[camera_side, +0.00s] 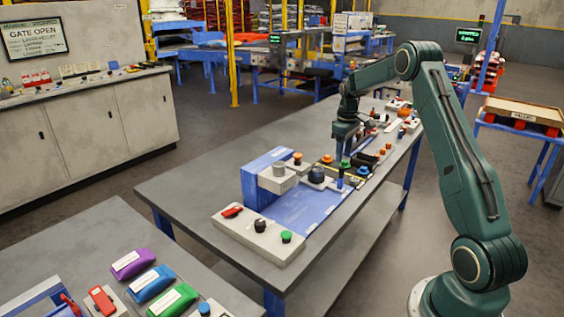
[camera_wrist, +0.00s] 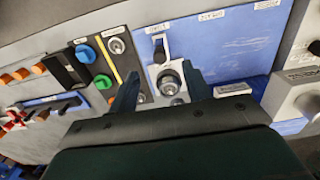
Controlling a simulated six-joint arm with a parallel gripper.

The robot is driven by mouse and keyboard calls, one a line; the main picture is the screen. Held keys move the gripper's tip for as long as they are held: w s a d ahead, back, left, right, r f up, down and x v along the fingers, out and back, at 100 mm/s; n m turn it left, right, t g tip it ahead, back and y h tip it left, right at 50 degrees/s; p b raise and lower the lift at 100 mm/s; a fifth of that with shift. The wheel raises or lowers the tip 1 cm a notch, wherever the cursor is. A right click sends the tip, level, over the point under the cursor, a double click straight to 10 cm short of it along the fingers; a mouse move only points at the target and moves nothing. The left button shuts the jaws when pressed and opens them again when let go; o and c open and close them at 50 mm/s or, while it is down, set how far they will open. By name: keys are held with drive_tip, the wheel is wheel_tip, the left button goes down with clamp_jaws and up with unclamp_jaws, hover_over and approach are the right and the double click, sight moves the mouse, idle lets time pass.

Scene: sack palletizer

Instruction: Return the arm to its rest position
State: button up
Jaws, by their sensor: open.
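My gripper (camera_side: 340,172) hangs at the end of my green arm, over the control panels on the long grey table (camera_side: 190,195). In the wrist view my gripper (camera_wrist: 161,88) has its two dark blue fingers apart, with nothing held between them. I cannot tell whether the fingertips touch the panel.
Green and blue buttons (camera_wrist: 103,81) sit left of the fingers. A white box with a red switch, black knob and green button (camera_side: 258,235) stands at the table's front. Coloured sacks (camera_side: 150,283) lie on a nearer table. Open floor lies left of the long table.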

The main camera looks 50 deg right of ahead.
drive_tip(key=shift+r, duration=0.2)
drive_tip(key=s+a+r+t+h, duration=0.1)
drive_tip(key=s+a+r, duration=0.2)
drive_tip(key=a+r, duration=0.6)
drive_tip(key=s+a+r+t, duration=0.1)
drive_tip(key=s+a+r, duration=0.1)
drive_tip(key=a+r, duration=0.75)
drive_tip(key=s+a+f+t+y, duration=0.1)
drive_tip(key=s+a+f+t, duration=0.1)
drive_tip(key=s+a, duration=1.5)
drive_tip(key=s+t, duration=0.1)
drive_tip(key=s, duration=0.2)
drive_tip(key=shift+a+t, duration=0.25)
drive_tip(key=shift+t, duration=0.05)
